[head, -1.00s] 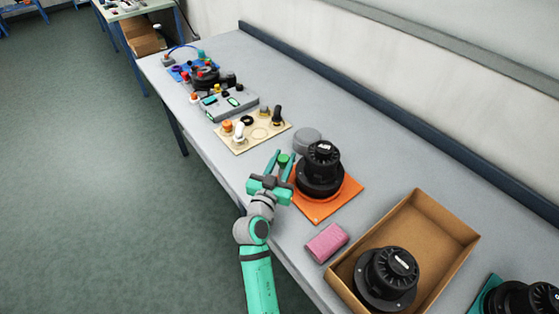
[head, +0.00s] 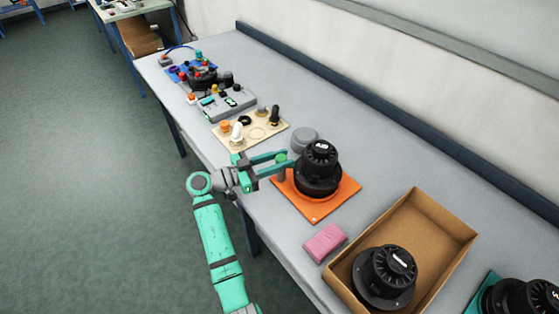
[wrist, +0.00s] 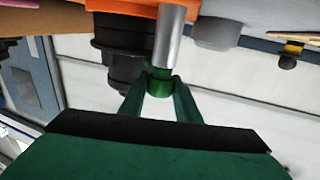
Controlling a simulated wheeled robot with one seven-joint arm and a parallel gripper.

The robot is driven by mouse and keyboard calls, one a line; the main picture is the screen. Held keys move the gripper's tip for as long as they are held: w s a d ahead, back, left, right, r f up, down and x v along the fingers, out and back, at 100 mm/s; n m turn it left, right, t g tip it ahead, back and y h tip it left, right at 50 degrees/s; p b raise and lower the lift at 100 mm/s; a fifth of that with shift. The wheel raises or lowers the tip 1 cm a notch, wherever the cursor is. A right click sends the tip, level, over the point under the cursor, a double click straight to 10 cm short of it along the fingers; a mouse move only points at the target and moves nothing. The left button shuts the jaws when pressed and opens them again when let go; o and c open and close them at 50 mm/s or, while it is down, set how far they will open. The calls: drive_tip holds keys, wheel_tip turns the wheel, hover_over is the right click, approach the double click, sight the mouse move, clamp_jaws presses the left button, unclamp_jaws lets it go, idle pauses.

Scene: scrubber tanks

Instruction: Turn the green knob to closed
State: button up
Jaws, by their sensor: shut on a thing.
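The green knob (head: 281,157) sits beside the black round tank unit (head: 319,170) on the orange mat (head: 317,214). My gripper (head: 280,162) reaches it from the left, with one finger on each side. In the wrist view the green knob (wrist: 159,83) is at the end of a grey metal stem (wrist: 169,35), between the two fingertips (wrist: 159,84). The gripper is shut on the knob. The knob's marking and its open or closed position cannot be made out.
A grey round lid (head: 305,139) lies just behind the knob. A beige board (head: 262,133) with several knobs stands further back. A pink block (head: 325,242) and a cardboard box (head: 441,224) holding another black unit are nearer on the grey table (head: 400,170).

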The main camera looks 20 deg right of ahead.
drive_tip(key=shift+s+d+m+g, duration=0.15)
drive_tip(key=shift+m+g, duration=0.65)
drive_tip(key=shift+g, duration=0.45)
drive_tip(key=shift+d+m+g, duration=0.15)
drive_tip(key=shift+m+g, duration=0.65)
drive_tip(key=shift+g, duration=0.45)
drive_tip(key=shift+s+f+g, duration=0.1)
drive_tip(key=shift+f+g, duration=0.05)
drive_tip(key=shift+g, duration=0.15)
drive_tip(key=o, duration=1)
drive_tip(key=shift+d, duration=0.1)
drive_tip(key=shift+a, duration=0.35)
drive_tip(key=v, duration=1)
drive_tip(key=shift+a+r, duration=0.15)
drive_tip(key=shift+r, duration=0.05)
